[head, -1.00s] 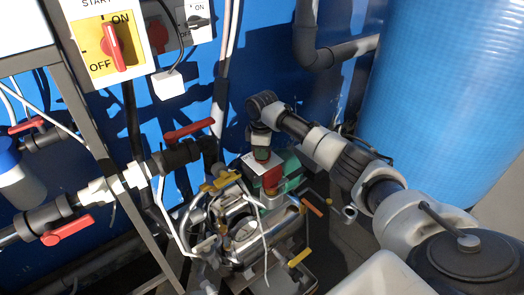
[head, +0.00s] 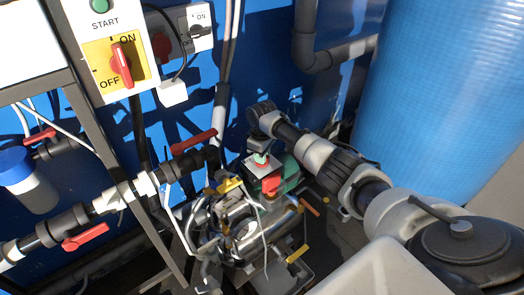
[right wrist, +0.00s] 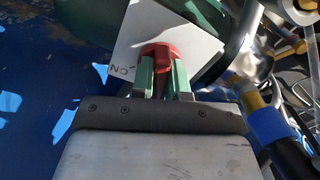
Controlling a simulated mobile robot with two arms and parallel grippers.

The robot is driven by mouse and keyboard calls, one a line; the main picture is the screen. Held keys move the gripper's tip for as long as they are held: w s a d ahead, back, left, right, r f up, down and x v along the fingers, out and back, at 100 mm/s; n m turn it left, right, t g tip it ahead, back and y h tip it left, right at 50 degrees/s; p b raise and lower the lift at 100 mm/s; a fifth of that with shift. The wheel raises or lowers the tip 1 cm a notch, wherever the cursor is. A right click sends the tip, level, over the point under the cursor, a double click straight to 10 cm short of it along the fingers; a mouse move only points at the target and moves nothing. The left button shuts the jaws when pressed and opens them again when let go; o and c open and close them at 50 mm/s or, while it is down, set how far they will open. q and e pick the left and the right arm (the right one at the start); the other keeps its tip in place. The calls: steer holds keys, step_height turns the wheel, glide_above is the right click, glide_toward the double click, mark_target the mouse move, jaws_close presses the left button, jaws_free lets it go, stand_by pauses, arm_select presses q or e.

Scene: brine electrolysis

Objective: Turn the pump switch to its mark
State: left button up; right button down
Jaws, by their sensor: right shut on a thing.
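The pump switch has a red knob (right wrist: 160,52) on a white plate (right wrist: 127,48), which carries an ON label that appears upside down in the right wrist view. My right gripper (right wrist: 163,75) has its green fingers shut on the red knob, one on each side. In the head view, the plate (head: 253,168) sits on the pump unit, and my right gripper (head: 262,158) reaches down to it from above. The knob's pointing direction relative to the mark is hard to tell. My left gripper is not in view.
A yellow ON/OFF panel with a red rotary switch (head: 121,65) and a smaller black switch (head: 197,31) are at upper left. Red-handled valves (head: 194,142) and pipes are left of the pump. A large blue tank (head: 440,100) stands at right. Metal pipework crowds the pump.

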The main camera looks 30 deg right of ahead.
steer(key=m+p, duration=0.2)
steer(key=shift+a+r+m+p, duration=0.1)
steer(key=shift+r+m+p, duration=0.15)
steer(key=shift+m+p, duration=0.1)
steer(key=m+p, duration=0.2)
steer(key=m, duration=0.1)
steer(key=shift+f+m, duration=0.1)
steer(key=shift+m, duration=0.15)
steer(key=m+p, duration=0.1)
steer(key=m, duration=0.2)
steer(key=shift+m+p, duration=0.3)
steer(key=shift+f+m+p, duration=0.1)
steer(key=shift+m+p, duration=0.3)
steer(key=shift+m, duration=1.4)
steer(key=c, duration=1.1)
jaws_free()
